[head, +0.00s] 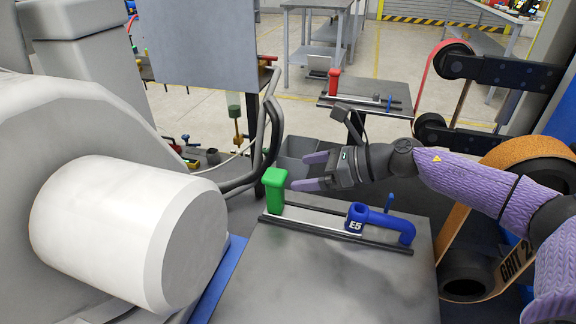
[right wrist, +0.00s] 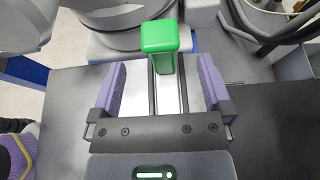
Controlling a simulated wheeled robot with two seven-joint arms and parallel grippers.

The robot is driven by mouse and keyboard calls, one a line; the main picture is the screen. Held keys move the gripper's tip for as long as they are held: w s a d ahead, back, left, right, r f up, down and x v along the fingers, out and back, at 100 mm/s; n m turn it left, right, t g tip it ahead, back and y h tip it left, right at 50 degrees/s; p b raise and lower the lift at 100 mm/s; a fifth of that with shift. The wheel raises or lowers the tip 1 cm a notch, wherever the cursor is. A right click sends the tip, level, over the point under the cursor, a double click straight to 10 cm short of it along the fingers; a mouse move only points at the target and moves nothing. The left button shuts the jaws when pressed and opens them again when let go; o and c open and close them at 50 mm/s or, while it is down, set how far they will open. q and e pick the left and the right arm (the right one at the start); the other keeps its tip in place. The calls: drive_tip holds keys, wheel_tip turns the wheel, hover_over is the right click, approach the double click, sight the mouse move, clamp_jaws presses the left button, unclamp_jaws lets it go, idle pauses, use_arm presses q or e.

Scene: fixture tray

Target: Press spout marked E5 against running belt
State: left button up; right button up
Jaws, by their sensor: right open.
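The blue spout marked E5 (head: 380,221) lies at the right end of a rail fixture (head: 320,230) on the grey table. A green upright block (head: 275,188) stands at the rail's left end. My right gripper (head: 311,172) is open and empty, just behind the fixture, with its fingers pointing left toward the green block. In the right wrist view the green block (right wrist: 159,36) shows ahead between the open fingers (right wrist: 160,72); contact cannot be told. The spout is out of that view. A brown abrasive belt (head: 451,235) with GRIT lettering runs over rollers at the right. My left gripper is not in view.
The grey tabletop (head: 320,285) is bare in front of the fixture. A second stand (head: 368,93) with a red block (head: 334,82) stands behind, near a red belt (head: 432,68). Grey bins (head: 297,150) and dark hoses (head: 270,140) are beyond the table.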

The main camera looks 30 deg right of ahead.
sight(282, 175)
drive_tip(key=b+x, duration=0.1)
drive_tip(key=x, duration=0.7)
drive_tip(key=shift+f, duration=0.15)
clamp_jaws()
idle(0.4)
idle(0.4)
